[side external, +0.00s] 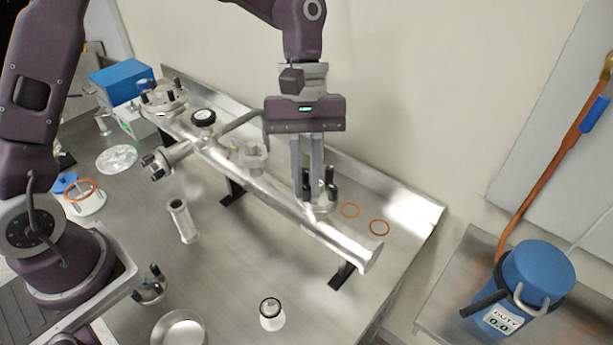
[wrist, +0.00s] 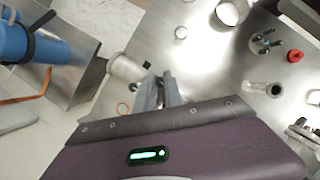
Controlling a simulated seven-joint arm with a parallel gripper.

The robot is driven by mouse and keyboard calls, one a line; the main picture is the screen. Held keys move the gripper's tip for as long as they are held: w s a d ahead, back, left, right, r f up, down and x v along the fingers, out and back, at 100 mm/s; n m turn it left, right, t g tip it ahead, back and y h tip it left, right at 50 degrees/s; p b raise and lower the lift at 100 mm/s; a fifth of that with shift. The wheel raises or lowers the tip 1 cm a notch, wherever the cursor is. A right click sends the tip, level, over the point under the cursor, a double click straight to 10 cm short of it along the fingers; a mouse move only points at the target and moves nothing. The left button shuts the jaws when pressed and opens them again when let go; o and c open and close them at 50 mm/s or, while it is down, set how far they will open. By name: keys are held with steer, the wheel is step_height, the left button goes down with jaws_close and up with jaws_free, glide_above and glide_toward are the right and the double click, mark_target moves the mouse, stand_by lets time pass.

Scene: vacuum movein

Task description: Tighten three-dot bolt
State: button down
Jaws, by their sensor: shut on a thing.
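My gripper (side external: 312,188) points straight down at a small flange (side external: 319,208) on the long steel tube. Several upright black bolts stand around this flange. One bolt (side external: 331,187) shows just right of the fingers. My fingers are closed around another bolt (side external: 306,186), which they partly hide. The dots on the bolt heads are too small to read, so I cannot tell which is the three-dot bolt. In the wrist view my gripper (wrist: 161,80) hides what lies between its fingertips; the tube's open end (wrist: 125,68) shows beside them.
The long steel tube (side external: 275,200) rests on black supports. A larger flange with bolts (side external: 164,98) is at the far left. A blue canister (side external: 538,272) stands on the right bench.

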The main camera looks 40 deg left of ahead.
steer(key=m+y, duration=0.1)
steer(key=m, duration=0.2)
steer(key=shift+w+d+m+g, duration=0.1)
steer(key=shift+m+g, duration=0.2)
steer(key=shift+m, duration=0.1)
steer(key=m+y, duration=0.1)
steer(key=m, duration=0.2)
steer(key=shift+d+m+y, duration=0.1)
steer(key=shift+m+y, duration=0.2)
steer(key=m+y, duration=0.1)
steer(key=m, duration=0.2)
steer(key=shift+d+m, duration=0.1)
steer(key=shift+m, duration=0.2)
steer(key=shift+d+m+y, duration=0.1)
steer(key=shift+m+y, duration=0.8)
steer(key=shift+m, duration=1.1)
steer(key=c, duration=1.7)
jaws_free()
steer(key=shift+r, duration=0.1)
